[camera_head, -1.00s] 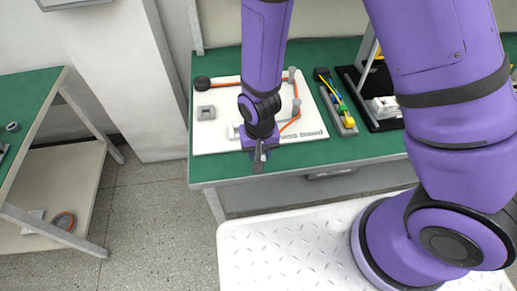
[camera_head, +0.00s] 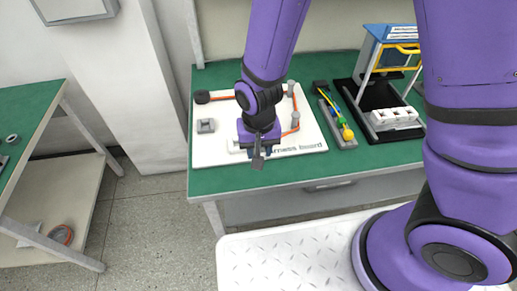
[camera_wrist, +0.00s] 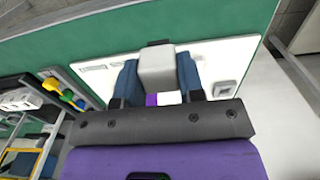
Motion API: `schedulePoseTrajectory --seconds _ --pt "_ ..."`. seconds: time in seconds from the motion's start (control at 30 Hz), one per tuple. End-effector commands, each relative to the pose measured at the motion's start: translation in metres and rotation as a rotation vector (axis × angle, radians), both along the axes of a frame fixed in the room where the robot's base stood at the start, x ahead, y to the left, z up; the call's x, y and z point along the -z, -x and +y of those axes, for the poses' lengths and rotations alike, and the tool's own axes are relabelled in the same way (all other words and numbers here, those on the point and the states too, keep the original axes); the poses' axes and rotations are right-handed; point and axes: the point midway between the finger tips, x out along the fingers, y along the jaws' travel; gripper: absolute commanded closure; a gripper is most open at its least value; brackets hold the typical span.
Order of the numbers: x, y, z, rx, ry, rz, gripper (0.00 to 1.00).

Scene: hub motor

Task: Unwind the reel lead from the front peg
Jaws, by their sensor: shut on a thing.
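A white harness board (camera_head: 215,155) lies on the green table. The orange reel lead (camera_head: 286,132) runs from near a black reel (camera_head: 202,97) at the back left, past a back grey peg (camera_head: 291,88) and a front grey peg (camera_head: 295,121), then toward my gripper. My gripper (camera_head: 257,152) is over the front of the board, left of the front peg. In the wrist view my gripper (camera_wrist: 158,85) is shut on a grey block (camera_wrist: 157,68) between its two dark blue fingers. The lead's end is hidden by my gripper, so I cannot tell whether the block is its end.
A grey socket block (camera_head: 206,126) sits on the board's left. Right of the board are a grey tray (camera_head: 341,131) with yellow and green parts and a black tray with white blocks (camera_head: 395,118) by a blue stand. Another green table is at far left, with floor between.

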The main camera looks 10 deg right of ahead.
Motion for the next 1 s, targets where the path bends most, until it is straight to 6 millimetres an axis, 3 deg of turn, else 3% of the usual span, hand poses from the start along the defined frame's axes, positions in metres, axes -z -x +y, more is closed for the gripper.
schedulePoseTrajectory --seconds 1.0 --pt "0.0 -0.072 -0.075 0.004 0.0 -0.001 0.88"
